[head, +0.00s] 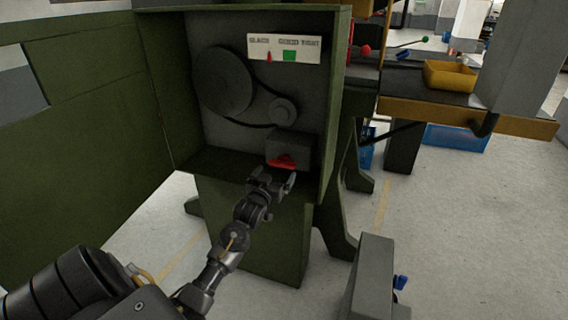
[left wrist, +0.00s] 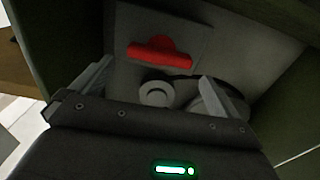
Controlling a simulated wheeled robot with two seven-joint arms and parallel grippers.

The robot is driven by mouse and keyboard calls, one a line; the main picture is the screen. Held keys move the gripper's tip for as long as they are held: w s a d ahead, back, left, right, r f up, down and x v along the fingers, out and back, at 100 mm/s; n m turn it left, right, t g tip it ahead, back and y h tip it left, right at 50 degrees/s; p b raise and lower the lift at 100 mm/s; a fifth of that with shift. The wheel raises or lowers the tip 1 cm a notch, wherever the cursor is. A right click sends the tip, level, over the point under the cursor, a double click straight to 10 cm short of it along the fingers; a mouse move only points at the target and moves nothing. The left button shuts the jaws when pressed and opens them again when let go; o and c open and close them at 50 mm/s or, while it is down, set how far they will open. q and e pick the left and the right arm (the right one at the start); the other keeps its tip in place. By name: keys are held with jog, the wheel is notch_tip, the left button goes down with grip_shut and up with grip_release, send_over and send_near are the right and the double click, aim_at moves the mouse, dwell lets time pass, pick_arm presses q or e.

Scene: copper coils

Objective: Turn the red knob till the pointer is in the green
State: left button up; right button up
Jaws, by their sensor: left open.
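The red knob (head: 284,161) sits on the front of a grey block (head: 290,146) inside the open green cabinet. It also shows in the left wrist view (left wrist: 160,51) as a red bar with a round hub. The white gauge plate (head: 309,48) is at the top of the cabinet's back wall. Its red pointer (head: 269,57) stands left of the green patch (head: 289,56), outside it. My left gripper (head: 278,178) is open just in front of and below the knob in the head view. In the left wrist view its fingers (left wrist: 155,82) are apart, with the knob beyond them.
The cabinet door (head: 90,130) is swung open at the left. A large pulley (head: 222,80) and a small pulley (head: 283,111) with a belt are on the back wall. The cabinet's right wall (head: 334,110) stands close to the gripper. A yellow bin (head: 449,76) is on a bench at the right.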

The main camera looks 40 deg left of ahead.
aim_at(283, 161)
pick_arm(q)
jog(key=b+x, duration=0.1)
jog(key=x, duration=0.7)
jog(key=shift+w+a+f, duration=0.1)
jog(key=shift+w, duration=0.05)
jog(key=shift+w+a, duration=0.1)
jog(key=shift+w, duration=0.2)
pick_arm(e)
notch_tip(283, 161, up, 3)
jog(key=shift+w+f, duration=0.15)
jog(key=shift+f, duration=0.05)
